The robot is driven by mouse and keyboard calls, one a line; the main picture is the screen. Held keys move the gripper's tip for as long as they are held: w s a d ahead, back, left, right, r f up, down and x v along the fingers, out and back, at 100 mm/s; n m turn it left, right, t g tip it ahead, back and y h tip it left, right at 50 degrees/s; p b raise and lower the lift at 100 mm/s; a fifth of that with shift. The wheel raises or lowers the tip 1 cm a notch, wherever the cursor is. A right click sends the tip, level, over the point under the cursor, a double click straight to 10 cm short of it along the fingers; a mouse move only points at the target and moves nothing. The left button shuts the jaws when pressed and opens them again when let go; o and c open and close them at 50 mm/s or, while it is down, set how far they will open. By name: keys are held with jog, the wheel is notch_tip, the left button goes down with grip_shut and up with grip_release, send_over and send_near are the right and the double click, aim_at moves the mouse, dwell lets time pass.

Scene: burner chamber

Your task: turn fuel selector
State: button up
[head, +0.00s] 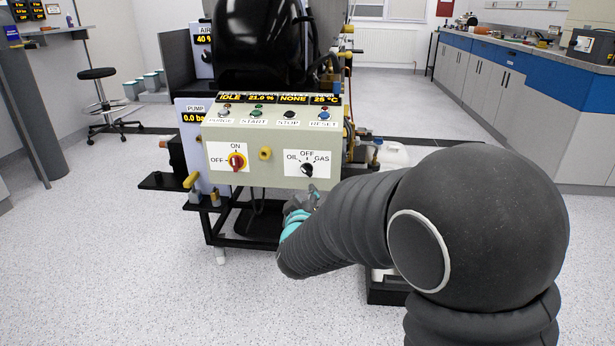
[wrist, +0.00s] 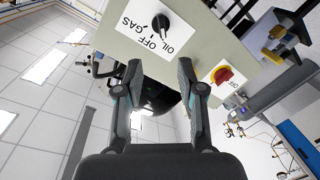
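The fuel selector is a black knob (head: 307,170) on a white label with OIL, OFF and GAS, low on the right of the beige control panel (head: 222,150). The knob (wrist: 160,22) shows upside down at the top of the wrist view, and its pale mark appears to point at OFF. My gripper (wrist: 159,70) is open, with nothing between its two fingers, and apart from the knob. In the head view my gripper (head: 302,203) is just below the panel's lower edge, under the selector, and partly hidden by my arm.
A red-and-yellow ON/OFF switch (head: 237,161) and a yellow fitting (head: 265,153) are left of the selector. Buttons and a display reading IDLE, 21.0 %, NONE line the top. Pipes (head: 349,125) flank the panel's right side. Open floor (head: 130,260) lies left.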

aim_at(306, 173)
jog(key=shift+t+h, duration=0.5)
jog(key=shift+h, duration=0.1)
jog(key=w, duration=0.4)
jog(key=w+f+p, duration=0.1)
jog(key=w, duration=0.4)
jog(key=w+a, duration=0.1)
jog(key=w, duration=0.4)
jog(key=shift+w+f, duration=0.15)
jog(key=shift+f, duration=0.25)
jog(key=shift+c, duration=0.2)
grip_shut()
